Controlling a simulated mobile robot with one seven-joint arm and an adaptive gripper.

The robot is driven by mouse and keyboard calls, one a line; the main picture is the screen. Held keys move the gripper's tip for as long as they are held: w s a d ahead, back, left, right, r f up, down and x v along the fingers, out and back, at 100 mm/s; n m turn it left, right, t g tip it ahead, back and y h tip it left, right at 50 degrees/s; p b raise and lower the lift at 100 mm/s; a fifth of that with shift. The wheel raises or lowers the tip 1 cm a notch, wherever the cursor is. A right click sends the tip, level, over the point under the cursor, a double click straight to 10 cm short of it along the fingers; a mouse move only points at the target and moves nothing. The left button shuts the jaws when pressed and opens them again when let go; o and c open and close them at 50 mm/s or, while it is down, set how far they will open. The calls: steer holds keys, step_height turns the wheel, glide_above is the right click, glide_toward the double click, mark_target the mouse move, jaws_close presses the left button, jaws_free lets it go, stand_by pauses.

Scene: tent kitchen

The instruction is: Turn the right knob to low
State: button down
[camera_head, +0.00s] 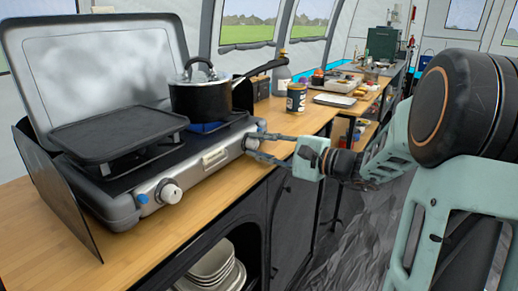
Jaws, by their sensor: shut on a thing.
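A grey two-burner camp stove (120,190) with its lid up stands on the wooden counter at the left. Its left knob (170,193) is white and in clear view on the front panel. The right knob (252,143) is at the right end of the panel, partly hidden by the fingers. My gripper (258,145) reaches in from the right with its two dark fingers around the right knob, shut on it. The knob's setting is too small to read.
A black pot (200,97) with a lid sits on the right burner, its handle pointing right. A flat griddle (118,133) covers the left burner. A dark can (296,98) and a bottle (281,76) stand behind. White dishes (212,263) sit on the shelf below.

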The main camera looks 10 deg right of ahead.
steer(key=c, duration=1.6)
jaws_free()
